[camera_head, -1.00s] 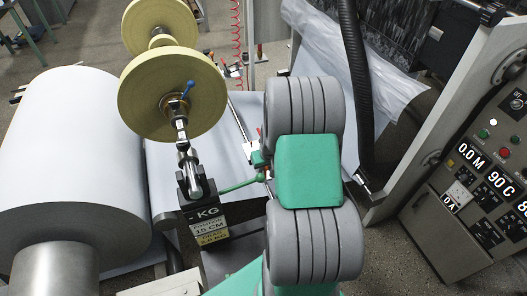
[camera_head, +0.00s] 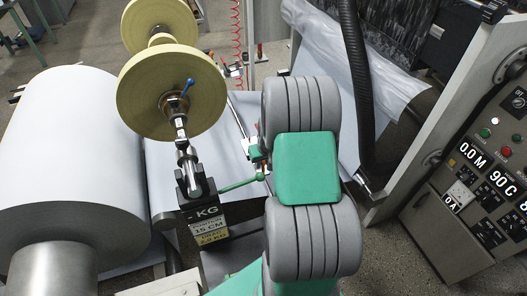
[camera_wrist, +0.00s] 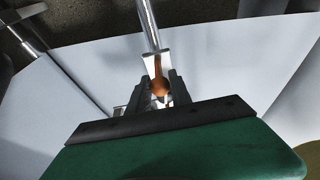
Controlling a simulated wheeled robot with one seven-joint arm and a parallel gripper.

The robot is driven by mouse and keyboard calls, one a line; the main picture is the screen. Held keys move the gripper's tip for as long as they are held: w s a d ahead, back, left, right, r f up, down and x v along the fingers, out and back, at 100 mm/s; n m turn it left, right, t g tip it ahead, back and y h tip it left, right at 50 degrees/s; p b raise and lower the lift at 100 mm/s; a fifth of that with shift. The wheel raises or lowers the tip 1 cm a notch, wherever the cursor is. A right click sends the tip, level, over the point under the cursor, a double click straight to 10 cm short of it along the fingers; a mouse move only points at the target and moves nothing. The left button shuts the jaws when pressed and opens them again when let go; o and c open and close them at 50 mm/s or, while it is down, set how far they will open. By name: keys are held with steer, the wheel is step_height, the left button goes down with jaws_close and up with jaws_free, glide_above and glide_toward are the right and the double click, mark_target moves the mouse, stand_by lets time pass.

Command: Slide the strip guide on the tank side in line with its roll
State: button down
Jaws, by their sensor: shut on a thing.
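The strip guide is a small carriage with a white plate (camera_wrist: 150,60) and an orange-brown knob (camera_wrist: 160,85), sitting on a shiny rail (camera_wrist: 148,22). In the wrist view my gripper (camera_wrist: 161,92) is shut on the strip guide at its knob. In the head view my arm hides most of the gripper and the guide; a white part of the guide (camera_head: 254,153) shows left of my wrist. The near yellow strip roll (camera_head: 150,100) and the far yellow strip roll (camera_head: 158,18) sit on one shaft. I cannot tell whether the guide lines up with a roll.
A large white paper roll (camera_head: 70,150) stands at the left, with a white web (camera_head: 170,170) behind the guide. A black hose (camera_head: 357,90) and a control panel (camera_head: 475,180) are at the right.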

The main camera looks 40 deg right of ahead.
steer(key=shift+w+d+b, duration=0.25)
steer(key=shift+w+b, duration=0.1)
steer(key=shift+w, duration=0.65)
steer(key=c, duration=1.2)
jaws_free()
steer(key=shift+o, duration=0.2)
steer(key=shift+r, duration=0.1)
